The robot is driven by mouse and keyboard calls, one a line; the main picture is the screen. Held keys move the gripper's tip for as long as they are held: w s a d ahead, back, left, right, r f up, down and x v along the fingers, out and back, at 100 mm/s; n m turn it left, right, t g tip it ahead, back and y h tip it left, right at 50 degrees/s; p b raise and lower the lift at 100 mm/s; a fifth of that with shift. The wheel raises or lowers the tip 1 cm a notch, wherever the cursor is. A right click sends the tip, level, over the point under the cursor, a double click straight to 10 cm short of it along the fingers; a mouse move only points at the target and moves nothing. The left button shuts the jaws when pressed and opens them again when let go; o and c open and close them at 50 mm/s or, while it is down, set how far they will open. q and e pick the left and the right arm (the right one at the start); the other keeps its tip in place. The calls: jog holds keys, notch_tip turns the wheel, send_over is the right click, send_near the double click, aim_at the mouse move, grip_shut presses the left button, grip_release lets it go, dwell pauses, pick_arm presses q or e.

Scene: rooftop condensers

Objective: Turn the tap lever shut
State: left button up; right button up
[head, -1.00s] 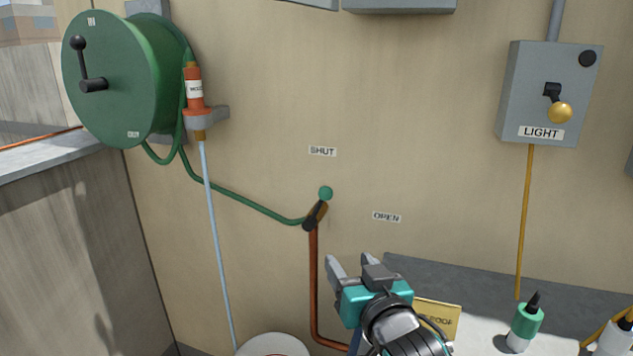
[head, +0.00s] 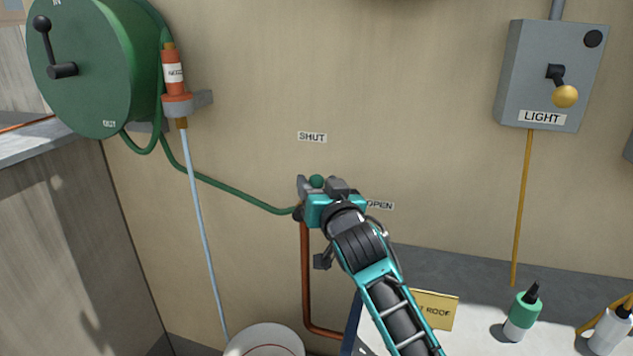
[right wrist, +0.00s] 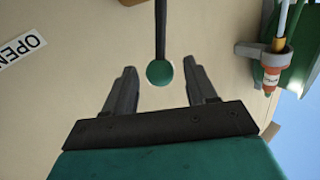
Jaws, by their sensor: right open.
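My gripper hides most of the lever in the head view. My left gripper is not in view.
A copper pipe (head: 305,275) runs down from the tap, and a green hose (head: 230,195) leads to the reel (head: 85,70). The light box (head: 550,75) is at the right. Bottles (head: 521,312) stand on the white surface lower right.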

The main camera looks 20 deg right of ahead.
jog(key=shift+w, duration=0.9)
jog(key=shift+c, duration=0.4)
grip_shut()
